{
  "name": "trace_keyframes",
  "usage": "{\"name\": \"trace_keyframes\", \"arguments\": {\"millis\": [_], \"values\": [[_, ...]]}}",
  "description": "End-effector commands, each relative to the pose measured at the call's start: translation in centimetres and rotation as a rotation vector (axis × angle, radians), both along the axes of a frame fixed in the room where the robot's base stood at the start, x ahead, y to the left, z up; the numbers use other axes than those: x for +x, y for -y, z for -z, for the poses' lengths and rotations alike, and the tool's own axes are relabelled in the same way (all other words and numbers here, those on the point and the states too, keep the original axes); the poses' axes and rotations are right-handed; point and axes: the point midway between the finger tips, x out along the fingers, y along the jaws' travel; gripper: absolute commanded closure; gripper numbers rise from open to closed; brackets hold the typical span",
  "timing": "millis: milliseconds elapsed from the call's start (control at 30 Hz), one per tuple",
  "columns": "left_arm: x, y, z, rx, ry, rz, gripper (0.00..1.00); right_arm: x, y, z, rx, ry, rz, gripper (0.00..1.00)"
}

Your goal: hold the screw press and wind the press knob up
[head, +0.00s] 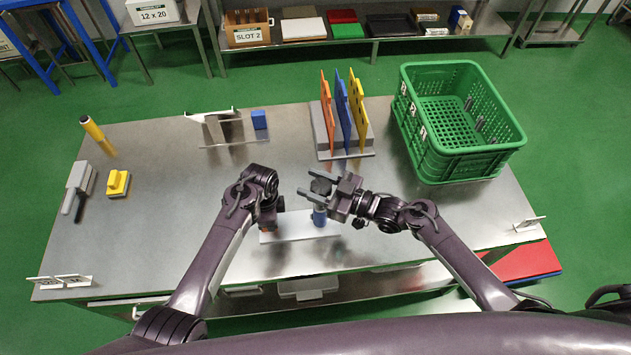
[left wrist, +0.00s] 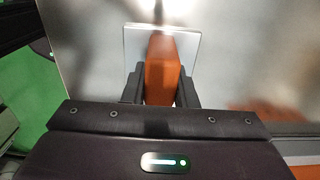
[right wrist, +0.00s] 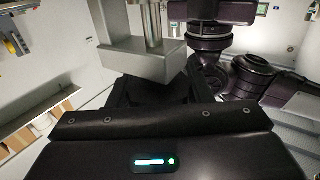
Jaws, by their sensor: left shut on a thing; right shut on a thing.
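The screw press stands on a pale base plate (head: 290,228) near the table's front edge, with a blue cylindrical part (head: 320,218) at its right. My right gripper (head: 318,189) is shut on the dark press knob (head: 320,186) above the blue part. In the right wrist view a grey metal block (right wrist: 142,60) with upright rods sits just beyond the fingers; the knob is mostly hidden there.
A rack with orange, blue and yellow upright plates (head: 342,115) stands behind the press. A green crate (head: 455,120) is at the back right.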

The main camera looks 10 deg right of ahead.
Motion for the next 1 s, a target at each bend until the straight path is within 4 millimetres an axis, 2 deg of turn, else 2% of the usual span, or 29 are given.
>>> {"name": "trace_keyframes", "arguments": {"millis": [300, 1000], "values": [[0.0, 0.0, 0.0, 0.001, -0.001, 0.002, 1.00, -0.3, -0.3, -0.1, -0.003, 0.002, -0.284, 0.77], [0.0, 0.3, 0.0, -0.002, 0.000, 0.005, 1.00, -1.2, -0.7, 0.1, 0.002, 0.000, -0.695, 0.77]]}}
